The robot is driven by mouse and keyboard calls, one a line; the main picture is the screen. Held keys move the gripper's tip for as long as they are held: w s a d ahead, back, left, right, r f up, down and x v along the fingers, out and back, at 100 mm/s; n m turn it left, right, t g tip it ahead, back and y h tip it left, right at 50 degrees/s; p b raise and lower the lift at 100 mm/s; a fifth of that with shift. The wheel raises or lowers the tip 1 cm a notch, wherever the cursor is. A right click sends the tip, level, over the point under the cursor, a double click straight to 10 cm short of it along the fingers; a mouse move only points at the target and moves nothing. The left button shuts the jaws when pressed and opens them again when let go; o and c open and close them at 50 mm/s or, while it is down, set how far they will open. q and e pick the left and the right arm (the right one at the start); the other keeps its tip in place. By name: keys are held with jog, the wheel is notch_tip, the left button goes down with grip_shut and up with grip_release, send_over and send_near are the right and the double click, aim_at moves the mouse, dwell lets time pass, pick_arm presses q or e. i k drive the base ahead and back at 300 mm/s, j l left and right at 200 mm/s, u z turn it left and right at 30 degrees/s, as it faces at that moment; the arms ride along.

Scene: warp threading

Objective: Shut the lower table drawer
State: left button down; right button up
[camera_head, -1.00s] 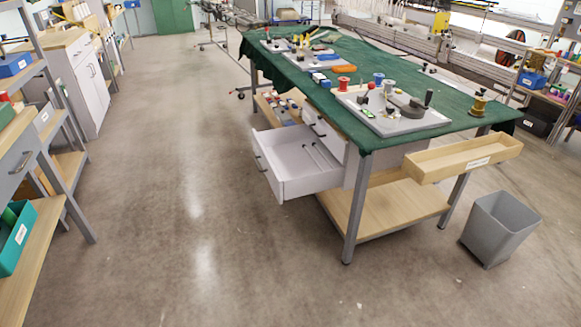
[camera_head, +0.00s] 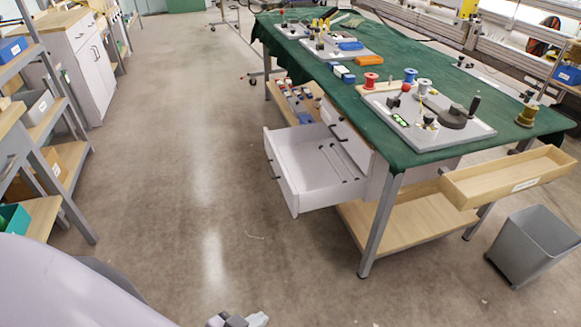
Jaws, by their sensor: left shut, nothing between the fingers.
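The white lower drawer (camera_head: 295,192) hangs wide open from the table (camera_head: 384,217), pulled out toward the left. Its front panel with a dark handle faces left, and thin rods lie inside. A second drawer front (camera_head: 347,141) above it appears closed. My left gripper (camera_head: 238,319) is only partly in view at the bottom edge, shut and empty. It is in the foreground, well short of the drawer and not touching it. My right gripper is out of view.
A green cloth with boards and spools covers the table top. A wooden tray (camera_head: 462,193) juts from its right end above a grey bin (camera_head: 514,266). Shelves (camera_head: 67,193) stand at the left. The floor left of the drawer is clear.

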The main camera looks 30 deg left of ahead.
aim_at(307, 180)
jog(key=i+j+z, duration=0.1)
jog(key=i+j, duration=0.45)
jog(key=i+j+z, duration=0.1)
jog(key=i+j, duration=0.4)
jog(key=j, duration=0.25)
